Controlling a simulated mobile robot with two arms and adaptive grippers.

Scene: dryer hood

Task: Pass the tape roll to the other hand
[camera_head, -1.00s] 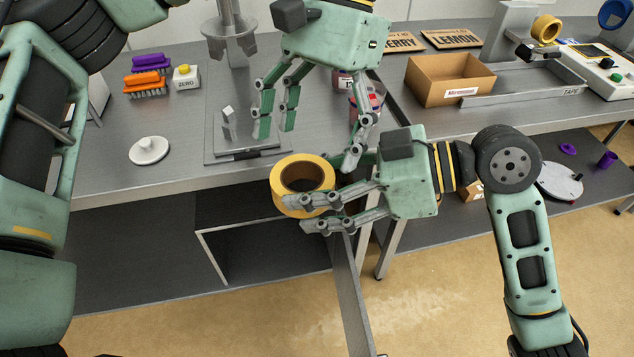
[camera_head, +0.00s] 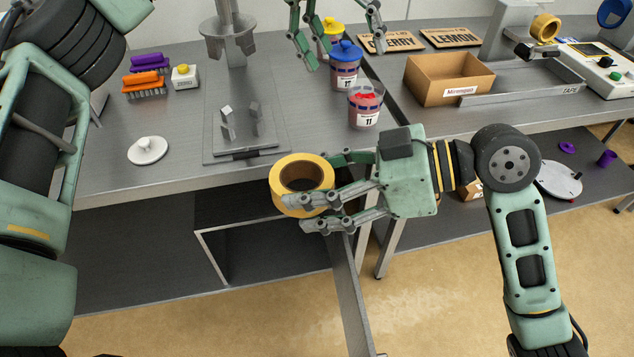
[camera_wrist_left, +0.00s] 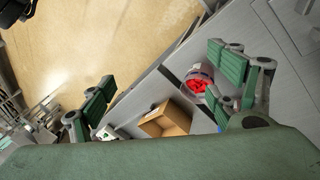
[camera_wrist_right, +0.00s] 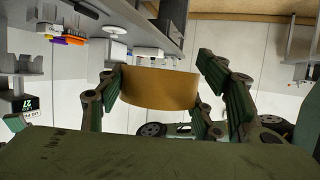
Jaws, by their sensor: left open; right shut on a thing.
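The yellow tape roll (camera_head: 283,199) is held in my right gripper (camera_head: 325,190) in front of the workbench's front edge. The right gripper's fingers close on the right side of the roll, whose open hole faces up toward the head camera. In the right wrist view the tape roll (camera_wrist_right: 160,88) sits between the fingers. My left gripper (camera_head: 342,45) is open and empty at the top of the head view, apart from the roll; its palm is cut off by the picture edge. In the left wrist view its fingers (camera_wrist_left: 162,75) are spread with nothing between them.
Jars, one with red contents (camera_head: 366,106) and one with a blue lid (camera_head: 345,64), stand on the bench below my left gripper. A cardboard box (camera_head: 446,82) is to their right. A metal stand plate (camera_head: 222,148) lies behind the roll. A white lidded disc (camera_head: 148,150) is left.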

